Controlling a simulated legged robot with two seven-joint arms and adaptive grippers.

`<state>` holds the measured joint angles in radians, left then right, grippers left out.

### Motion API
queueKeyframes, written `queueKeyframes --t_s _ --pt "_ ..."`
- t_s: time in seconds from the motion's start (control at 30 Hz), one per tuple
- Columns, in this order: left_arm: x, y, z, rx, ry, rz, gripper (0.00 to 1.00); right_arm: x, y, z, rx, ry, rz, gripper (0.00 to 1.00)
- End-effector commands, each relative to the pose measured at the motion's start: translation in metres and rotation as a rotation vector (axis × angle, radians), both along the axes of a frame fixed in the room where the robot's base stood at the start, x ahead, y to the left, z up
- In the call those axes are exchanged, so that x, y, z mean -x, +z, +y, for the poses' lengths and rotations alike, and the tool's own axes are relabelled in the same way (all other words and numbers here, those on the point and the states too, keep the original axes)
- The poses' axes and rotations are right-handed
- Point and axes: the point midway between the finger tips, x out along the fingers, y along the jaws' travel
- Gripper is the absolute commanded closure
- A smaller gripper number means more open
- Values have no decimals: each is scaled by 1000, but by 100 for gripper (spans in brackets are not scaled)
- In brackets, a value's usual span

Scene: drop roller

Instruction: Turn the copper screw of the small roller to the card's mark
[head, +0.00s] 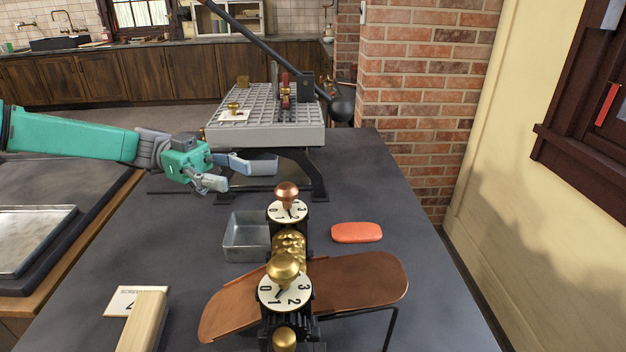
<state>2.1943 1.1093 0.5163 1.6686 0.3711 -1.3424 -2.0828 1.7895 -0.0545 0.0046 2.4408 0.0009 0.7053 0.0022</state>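The small roller (289,246) stands on the dark table, with a patterned brass roll between black end frames. Its copper screw (287,191) is a round copper knob at the far end, above a white numbered dial (285,211). A brass knob (283,267) sits above a similar near dial (270,291). A white card (123,300) lies at lower left, partly covered by a pale wooden block; its mark is too small to read surely. My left gripper (238,175) is open and empty, to the left of and beyond the copper screw, apart from it. My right gripper is not in view.
A copper chute (355,282) spreads on both sides of the roller. A metal tin (241,237) stands to its left and an orange-red bar (356,232) to its right. A grey gridded press (262,135) with a long lever stands behind. The table's right side is clear.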

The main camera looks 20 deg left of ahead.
Motion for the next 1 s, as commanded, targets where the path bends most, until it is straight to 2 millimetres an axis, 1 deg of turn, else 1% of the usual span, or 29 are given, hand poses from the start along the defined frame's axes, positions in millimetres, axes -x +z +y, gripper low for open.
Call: queueKeyframes --t_s 0.17,0.4,0.6,0.7,0.8,1.0 --pt "1 0 -26 -3 -6 5 62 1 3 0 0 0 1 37" --pt "5 0 -77 -5 -6 7 62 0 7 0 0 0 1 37" --pt "9 -1 -112 -2 -5 7 62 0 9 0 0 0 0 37" --pt "9 -1 -123 -2 -3 6 62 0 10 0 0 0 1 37" --pt "10 -1 -130 -1 -3 5 62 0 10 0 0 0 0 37" --pt "10 -1 -135 -1 0 4 62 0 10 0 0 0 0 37"
